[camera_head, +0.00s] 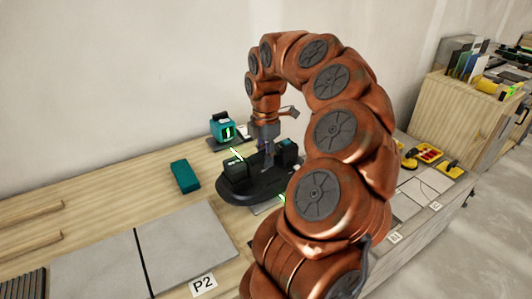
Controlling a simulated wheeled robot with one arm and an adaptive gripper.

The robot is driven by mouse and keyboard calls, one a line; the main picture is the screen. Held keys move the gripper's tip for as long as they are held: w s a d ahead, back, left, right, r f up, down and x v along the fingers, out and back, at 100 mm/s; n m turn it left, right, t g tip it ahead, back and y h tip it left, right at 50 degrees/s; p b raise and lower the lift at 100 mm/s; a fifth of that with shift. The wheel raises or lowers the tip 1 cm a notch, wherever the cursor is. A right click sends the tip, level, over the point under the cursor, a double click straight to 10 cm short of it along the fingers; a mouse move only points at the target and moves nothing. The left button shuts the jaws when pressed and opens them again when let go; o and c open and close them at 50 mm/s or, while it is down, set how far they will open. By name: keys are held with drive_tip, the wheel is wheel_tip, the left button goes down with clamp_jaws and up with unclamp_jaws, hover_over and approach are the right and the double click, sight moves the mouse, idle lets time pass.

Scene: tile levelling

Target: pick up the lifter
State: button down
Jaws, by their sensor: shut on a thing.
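The lifter (236,188) is a black device with a long rounded base and raised blocks on top. It is on or just above the wooden worktop, left of my arm; I cannot tell whether its base touches the surface. My gripper (268,157) points down over the middle of the lifter and is shut on its upper part. The fingertips are small and partly lost against the black body. My arm hides the area to the right of the lifter.
A teal block (185,177) lies left of the lifter. A teal device (222,128) with a green light stands behind it. Yellow-and-red items (429,154) lie at the right.

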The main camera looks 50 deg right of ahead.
drive_tip(key=s+a+r+b, duration=0.1)
drive_tip(key=s+a, duration=0.6)
drive_tip(key=a, duration=0.3)
wheel_tip(320, 180, up, 6)
drive_tip(key=p, duration=0.3)
drive_tip(key=shift+s+d+r, duration=0.15)
drive_tip(key=shift+s, duration=0.1)
idle(0.7)
drive_tip(key=shift+w, duration=0.1)
